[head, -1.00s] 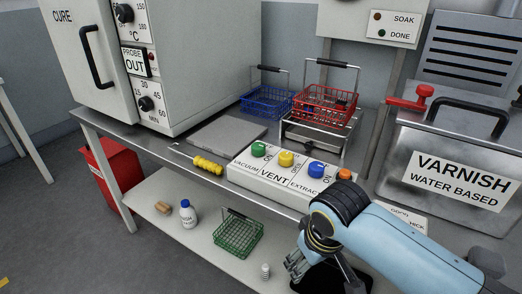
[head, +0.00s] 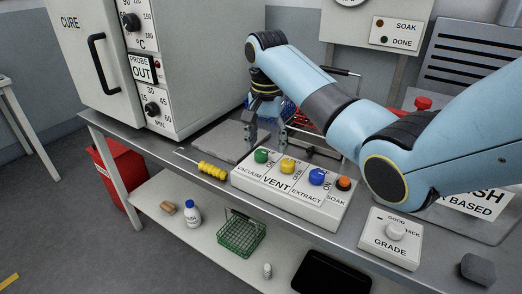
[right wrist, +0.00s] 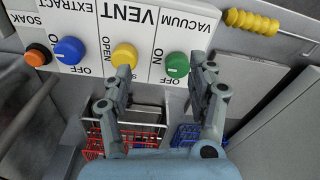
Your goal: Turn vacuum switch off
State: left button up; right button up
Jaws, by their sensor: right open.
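The green vacuum knob (head: 261,156) is the leftmost knob on the white control panel (head: 312,207), beside the yellow vent knob (head: 287,166). In the right wrist view the green knob (right wrist: 177,65) sits in the VACUUM section, near the gripper's tips. My right gripper (head: 266,138) is open and empty, just behind the panel's left end. In the right wrist view my right gripper (right wrist: 160,69) has its fingers spread, with the green knob appearing between their tips. I cannot tell whether a finger touches it. My left gripper is not in view.
A blue knob (head: 316,177) and an orange knob (head: 344,183) are on the same panel. A red basket (right wrist: 148,137) and a blue basket (right wrist: 187,134) stand behind. A GRADE box (head: 390,240) is at right.

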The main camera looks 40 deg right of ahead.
aim_at(261, 151)
jog(key=w+d+r+m, duration=0.1)
jog(key=w+r+m, duration=0.1)
jog(key=w+r, duration=0.2)
jog(key=shift+m+g+y, duration=0.3)
notch_tip(261, 151, down, 10)
jog(key=shift+w+d+f+b, duration=0.1)
jog(key=shift+d+b, duration=0.05)
jog(key=shift+b, duration=0.4)
jog(key=c, duration=1.1)
jog(key=shift+c, duration=0.2)
